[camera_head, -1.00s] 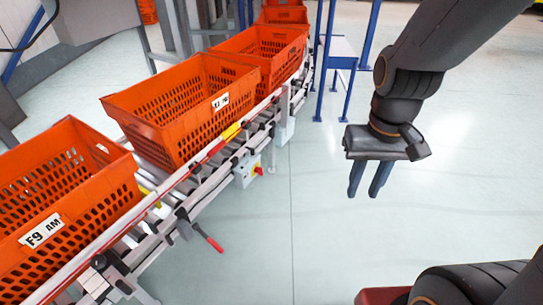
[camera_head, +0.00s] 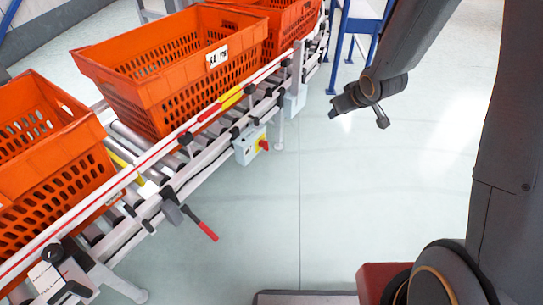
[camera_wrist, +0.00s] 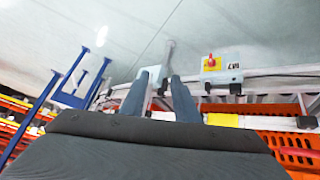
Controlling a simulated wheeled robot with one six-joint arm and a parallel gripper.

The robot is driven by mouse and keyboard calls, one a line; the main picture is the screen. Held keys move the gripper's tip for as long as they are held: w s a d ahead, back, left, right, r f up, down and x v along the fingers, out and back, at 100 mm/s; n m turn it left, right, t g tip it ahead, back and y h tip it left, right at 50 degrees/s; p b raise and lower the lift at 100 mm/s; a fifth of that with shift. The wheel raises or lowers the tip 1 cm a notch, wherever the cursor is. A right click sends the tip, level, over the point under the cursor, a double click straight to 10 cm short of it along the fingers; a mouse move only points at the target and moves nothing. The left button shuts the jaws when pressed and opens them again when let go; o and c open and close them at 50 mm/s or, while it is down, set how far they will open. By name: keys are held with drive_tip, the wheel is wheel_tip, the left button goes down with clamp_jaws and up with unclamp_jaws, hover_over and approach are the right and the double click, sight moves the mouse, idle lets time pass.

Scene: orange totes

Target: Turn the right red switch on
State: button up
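A red switch (camera_head: 264,145) sits on a yellow plate on the front of a pale grey control box (camera_head: 245,149), below the conveyor rail. In the wrist view the red switch (camera_wrist: 210,61) shows upper right of my fingers, on the yellow plate of its box (camera_wrist: 231,67). Whether it is on or off cannot be told. My gripper (camera_head: 333,108) is right of and above the switch in the head view, apart from it. In the wrist view its two dark fingers (camera_wrist: 158,78) are spread with nothing between them.
A second pale box (camera_head: 295,103) hangs on the rail farther back. A red-handled lever (camera_head: 207,229) sticks out from the conveyor nearer the front. Orange totes (camera_head: 150,62) stand on the rollers. Blue legs (camera_head: 338,52) stand behind my gripper.

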drive_tip(key=w+a+f+n+t+y+b, duration=0.1)
drive_tip(key=w+a+f+y+b, duration=0.1)
drive_tip(key=w+a+f+b, duration=0.3)
drive_tip(key=w+f+n+t+y+b, duration=0.1)
drive_tip(key=w+f+n, duration=0.15)
drive_tip(key=f, duration=0.45)
drive_tip(key=n+y+b, duration=0.3)
drive_tip(key=y+b, duration=0.8)
drive_tip(key=b, duration=0.3)
approach(268, 146)
drive_tip(key=shift+b+x, duration=1.2)
drive_tip(key=shift+x, duration=3)
drive_tip(key=shift+w+f, duration=0.1)
drive_tip(key=shift+f, duration=0.05)
clamp_jaws()
